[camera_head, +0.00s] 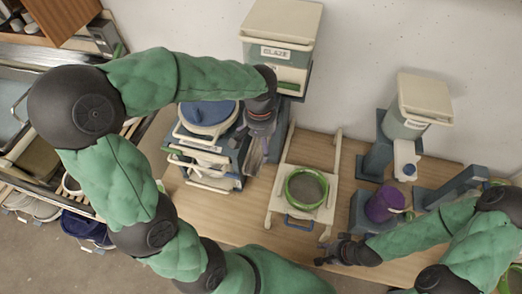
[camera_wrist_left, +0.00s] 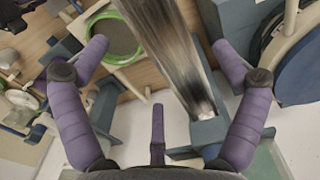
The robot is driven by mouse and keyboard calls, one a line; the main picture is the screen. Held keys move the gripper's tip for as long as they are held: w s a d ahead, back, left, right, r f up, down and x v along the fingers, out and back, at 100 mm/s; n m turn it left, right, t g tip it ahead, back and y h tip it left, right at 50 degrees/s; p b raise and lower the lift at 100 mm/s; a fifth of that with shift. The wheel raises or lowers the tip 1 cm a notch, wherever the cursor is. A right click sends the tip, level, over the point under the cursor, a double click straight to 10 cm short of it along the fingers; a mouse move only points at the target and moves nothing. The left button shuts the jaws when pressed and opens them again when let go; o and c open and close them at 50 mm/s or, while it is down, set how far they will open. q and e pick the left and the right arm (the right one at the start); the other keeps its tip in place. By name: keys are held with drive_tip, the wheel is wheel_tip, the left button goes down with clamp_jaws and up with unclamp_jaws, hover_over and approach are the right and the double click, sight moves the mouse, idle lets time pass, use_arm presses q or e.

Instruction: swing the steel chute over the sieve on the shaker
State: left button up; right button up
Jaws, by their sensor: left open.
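The steel chute (camera_head: 254,160) is a narrow grey trough below the green-and-cream hopper bucket, left of the shaker. The sieve (camera_head: 306,188), a green ring with grey mesh, sits on the cream shaker frame (camera_head: 279,190). The chute is beside the sieve, not over it. My left gripper (camera_head: 259,128) is at the chute, partly hiding it. In the left wrist view its purple fingers (camera_wrist_left: 160,45) are open, with the chute (camera_wrist_left: 165,40) running between them; contact is unclear. The sieve (camera_wrist_left: 112,38) shows there at upper left. My right gripper (camera_head: 335,251) is near the table's front edge; its jaws are unclear.
The hopper bucket (camera_head: 280,38) stands behind the chute. A blue-lidded bucket (camera_head: 208,116) and stacked handled items crowd the left. A purple jug (camera_head: 384,204), white bottle (camera_head: 405,160) and lidded bucket (camera_head: 421,104) stand at right. Some table between shaker and jug is clear.

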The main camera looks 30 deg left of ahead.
sight(260, 156)
use_arm(q)
wheel_tip(260, 156, down, 6)
drive_tip(key=shift+r, duration=0.1)
idle(0.4)
